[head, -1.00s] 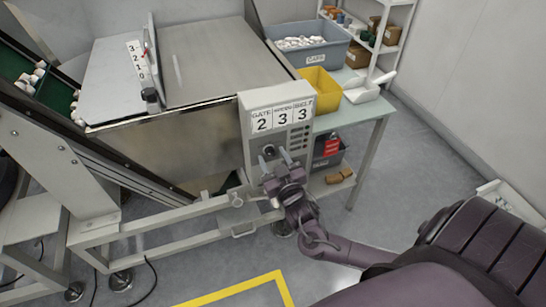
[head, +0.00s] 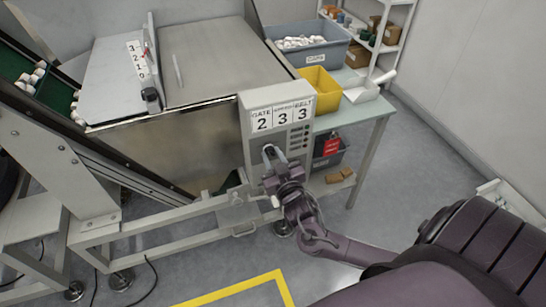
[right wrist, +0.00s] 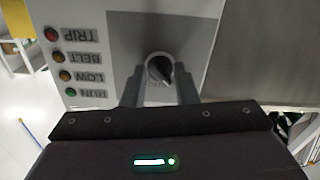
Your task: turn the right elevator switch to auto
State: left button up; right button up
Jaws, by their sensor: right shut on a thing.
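The grey control box (head: 248,140) stands at the end of the machine, with a panel reading 2, 3, 3 on its front. In the right wrist view, upside down, its round switch (right wrist: 160,67) has a dark, tilted knob on a dark grey plate. My right gripper (head: 273,152) is at the box's front and covers most of the switch in the head view. In the right wrist view its two fingers (right wrist: 159,92) stand on either side of the switch, shut on it. The position labels of the switch cannot be read. My left gripper is out of view.
Lamps labelled TRIP, BELT, LOW and RUN (right wrist: 65,63) sit beside the switch. A yellow bin (head: 318,88) and a blue-grey caps bin (head: 325,55) stand on the table behind the box. A frame rail (head: 180,215) runs below.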

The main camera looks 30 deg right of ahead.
jog(key=m, duration=0.4)
jog(key=shift+p, duration=0.4)
jog(key=shift+m+p, duration=0.3)
jog(key=shift+m, duration=1.9)
jog(key=o, duration=1)
jog(key=v, duration=0.7)
jog(key=shift+s+b, duration=0.35)
jog(key=shift+s, duration=0.05)
